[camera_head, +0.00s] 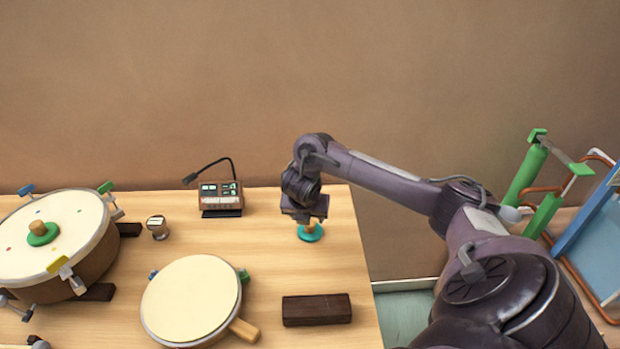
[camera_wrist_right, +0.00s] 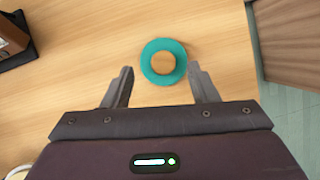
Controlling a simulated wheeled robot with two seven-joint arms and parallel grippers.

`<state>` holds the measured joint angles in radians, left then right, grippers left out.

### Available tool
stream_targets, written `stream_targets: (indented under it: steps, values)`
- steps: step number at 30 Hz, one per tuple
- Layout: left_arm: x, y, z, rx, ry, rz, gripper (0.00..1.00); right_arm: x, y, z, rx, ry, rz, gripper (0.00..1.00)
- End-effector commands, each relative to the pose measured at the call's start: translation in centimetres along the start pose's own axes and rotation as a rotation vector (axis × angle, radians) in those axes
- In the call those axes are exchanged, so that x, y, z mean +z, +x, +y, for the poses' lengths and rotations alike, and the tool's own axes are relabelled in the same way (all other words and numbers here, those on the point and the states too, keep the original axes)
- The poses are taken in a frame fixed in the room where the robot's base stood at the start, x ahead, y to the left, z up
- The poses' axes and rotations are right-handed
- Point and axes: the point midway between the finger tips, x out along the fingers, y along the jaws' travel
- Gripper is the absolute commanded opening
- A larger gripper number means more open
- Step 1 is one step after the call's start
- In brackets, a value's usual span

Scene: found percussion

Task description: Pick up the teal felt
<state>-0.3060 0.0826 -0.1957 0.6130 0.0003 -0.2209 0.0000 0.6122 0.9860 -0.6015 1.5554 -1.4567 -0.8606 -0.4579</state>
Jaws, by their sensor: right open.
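The teal felt (camera_head: 311,236) is a round teal disc with a wooden knob (camera_head: 310,227) at its centre. It lies on the wooden table near the right edge. In the right wrist view the teal felt (camera_wrist_right: 151,72) shows as a ring around the wooden centre, just beyond and between the fingers. My right gripper (camera_head: 308,215) is above it, pointing down. In the right wrist view the right gripper (camera_wrist_right: 160,85) is open with one finger on each side, empty. My left gripper is not in view.
A large drum (camera_head: 75,222) with a green felt (camera_head: 42,238) stands at left. A smaller drum (camera_head: 190,300), a dark block (camera_head: 317,310), a small metal knob (camera_head: 157,228) and a box with a bent microphone (camera_head: 221,194) are on the table. Green tubes (camera_head: 527,170) stand at right beyond the table edge.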

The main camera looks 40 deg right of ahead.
Motion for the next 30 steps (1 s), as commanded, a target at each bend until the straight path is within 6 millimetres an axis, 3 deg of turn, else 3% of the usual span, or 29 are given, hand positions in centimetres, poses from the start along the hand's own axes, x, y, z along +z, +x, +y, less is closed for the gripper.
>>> stream_targets:
  steps: [1, 7, 17, 27, 30]
  values:
    - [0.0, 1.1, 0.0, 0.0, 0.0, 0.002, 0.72, -0.7, 1.4, -0.2, -0.002, 0.001, 0.004, 0.53]
    - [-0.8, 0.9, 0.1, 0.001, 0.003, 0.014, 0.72, -0.9, 3.7, -0.5, -0.003, 0.003, 0.001, 0.53]
    - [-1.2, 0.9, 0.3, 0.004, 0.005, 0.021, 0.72, -0.8, 4.3, -0.4, -0.001, 0.0, -0.001, 0.53]
    - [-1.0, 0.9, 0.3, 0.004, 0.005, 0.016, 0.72, -0.8, 4.3, -0.4, -0.001, 0.0, -0.001, 0.09]
    - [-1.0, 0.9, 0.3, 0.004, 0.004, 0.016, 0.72, -0.8, 4.3, -0.4, 0.0, 0.0, -0.001, 0.05]
